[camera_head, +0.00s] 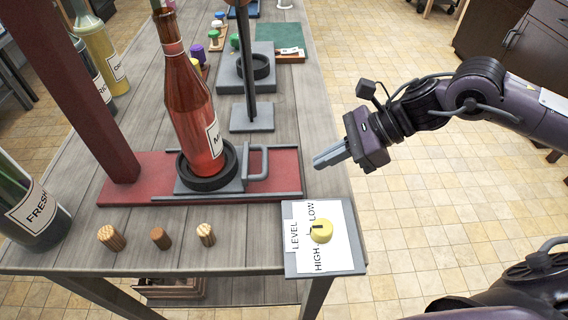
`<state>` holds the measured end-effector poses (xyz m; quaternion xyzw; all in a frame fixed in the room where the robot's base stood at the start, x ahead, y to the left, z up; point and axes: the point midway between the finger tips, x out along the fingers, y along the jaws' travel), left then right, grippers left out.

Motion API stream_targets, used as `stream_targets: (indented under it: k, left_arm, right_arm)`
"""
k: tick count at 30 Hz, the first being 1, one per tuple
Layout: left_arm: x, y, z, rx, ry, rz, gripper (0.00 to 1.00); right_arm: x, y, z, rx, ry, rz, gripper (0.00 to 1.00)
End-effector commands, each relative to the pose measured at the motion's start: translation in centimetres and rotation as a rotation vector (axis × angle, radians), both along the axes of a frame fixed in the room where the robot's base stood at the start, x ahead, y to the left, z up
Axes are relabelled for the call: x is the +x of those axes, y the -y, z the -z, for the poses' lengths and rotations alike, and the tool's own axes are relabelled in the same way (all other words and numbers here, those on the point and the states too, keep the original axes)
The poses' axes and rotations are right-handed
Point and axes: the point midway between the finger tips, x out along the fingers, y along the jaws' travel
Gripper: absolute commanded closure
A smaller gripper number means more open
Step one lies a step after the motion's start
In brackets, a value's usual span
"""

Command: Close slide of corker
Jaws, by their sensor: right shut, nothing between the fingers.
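The corker has a dark red base (133,180) with grey rails and a red post at its left. Its grey slide (232,186) bears a black ring (207,180) and a grey loop handle (258,162) on its right side. A red-brown bottle (194,110) stands upright in the ring, to the right of the post. Bare red base shows to the right of the handle. My right gripper (322,161) is shut and empty, just beyond the table's right edge, pointing left towards the handle and apart from it. My left gripper is out of view.
A yellow knob (321,231) sits on a LEVEL plate (293,262) at the front right corner. Several corks (160,238) stand along the front edge. A green bottle (32,205) stands front left. A grey stand (250,117) is behind the corker.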

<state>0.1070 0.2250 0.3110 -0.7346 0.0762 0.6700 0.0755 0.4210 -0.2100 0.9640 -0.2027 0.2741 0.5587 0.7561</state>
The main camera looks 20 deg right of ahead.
Motion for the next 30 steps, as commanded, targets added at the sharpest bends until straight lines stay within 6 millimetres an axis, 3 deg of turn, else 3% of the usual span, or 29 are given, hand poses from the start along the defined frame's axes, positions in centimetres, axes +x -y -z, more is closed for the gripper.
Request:
stream_targets:
  k: [11, 21, 30]
  left_arm:
    - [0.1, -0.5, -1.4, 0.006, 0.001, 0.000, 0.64]
    - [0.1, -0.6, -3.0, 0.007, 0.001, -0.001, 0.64]
    - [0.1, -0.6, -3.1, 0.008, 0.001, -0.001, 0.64]
  right_arm:
    - [1.1, -4.0, 3.1, 0.006, -0.002, -0.002, 1.00]
    - [2.2, -7.2, 2.5, 0.002, 0.001, 0.000, 1.00]
    - [2.3, -7.5, 2.6, -0.002, -0.001, 0.000, 1.00]
